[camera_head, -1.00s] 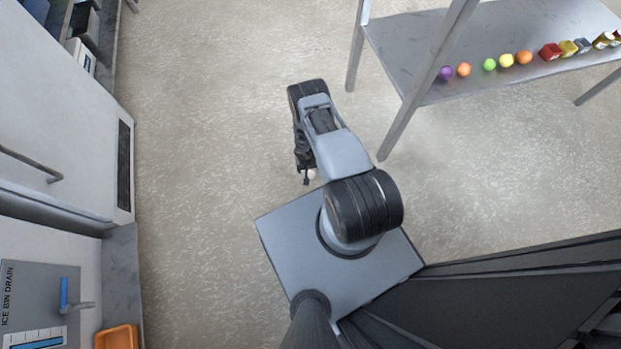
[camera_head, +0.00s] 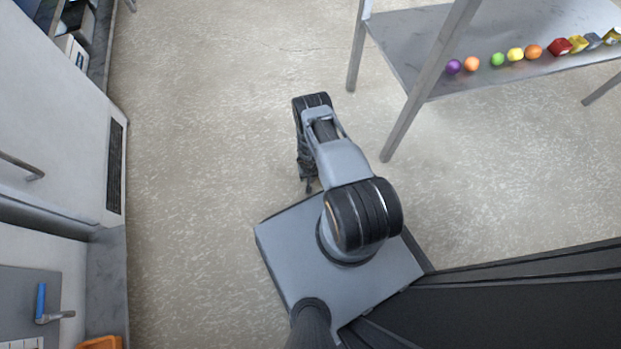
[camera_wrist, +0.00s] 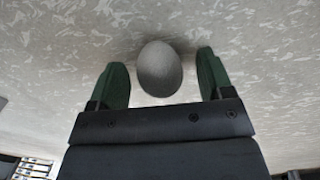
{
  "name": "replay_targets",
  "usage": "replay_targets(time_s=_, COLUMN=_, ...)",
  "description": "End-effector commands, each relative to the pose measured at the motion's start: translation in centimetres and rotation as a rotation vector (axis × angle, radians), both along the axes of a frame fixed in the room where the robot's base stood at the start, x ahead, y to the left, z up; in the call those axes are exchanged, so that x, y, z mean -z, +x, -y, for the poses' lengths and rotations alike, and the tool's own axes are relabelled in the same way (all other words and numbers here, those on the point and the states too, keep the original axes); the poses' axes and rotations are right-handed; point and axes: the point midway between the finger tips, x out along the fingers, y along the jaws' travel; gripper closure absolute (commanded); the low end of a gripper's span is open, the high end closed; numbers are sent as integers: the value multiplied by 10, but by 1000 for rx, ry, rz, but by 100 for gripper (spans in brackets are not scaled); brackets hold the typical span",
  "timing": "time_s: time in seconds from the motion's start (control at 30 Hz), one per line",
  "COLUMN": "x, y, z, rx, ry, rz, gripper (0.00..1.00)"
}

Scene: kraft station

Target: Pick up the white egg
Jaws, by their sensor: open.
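The egg (camera_wrist: 160,70) shows in the wrist view, pale grey in the shade, on the speckled floor. It lies between the two green fingers of my gripper (camera_wrist: 163,82), with a gap on each side. The fingers are open and do not touch it. In the head view my gripper (camera_head: 309,186) is low beside my base, and I cannot make out the egg there; my arm may hide it.
A metal shelf table (camera_head: 400,45) stands at the upper right with several coloured balls and small packets on it. A white cabinet (camera_head: 60,110) with a dark vent runs along the left. An orange container (camera_head: 100,343) shows at the lower left. The floor between is clear.

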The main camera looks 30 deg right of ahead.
Motion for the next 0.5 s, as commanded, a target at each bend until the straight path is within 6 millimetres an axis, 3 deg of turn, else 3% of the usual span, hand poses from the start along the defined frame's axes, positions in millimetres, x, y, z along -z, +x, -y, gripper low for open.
replay_targets(time_s=0.1, x=-1, y=0, z=0, rx=0, ry=0, rz=0, gripper=26)
replay_targets(time_s=0.5, x=-1, y=0, z=0, rx=0, ry=0, rz=0, gripper=65)
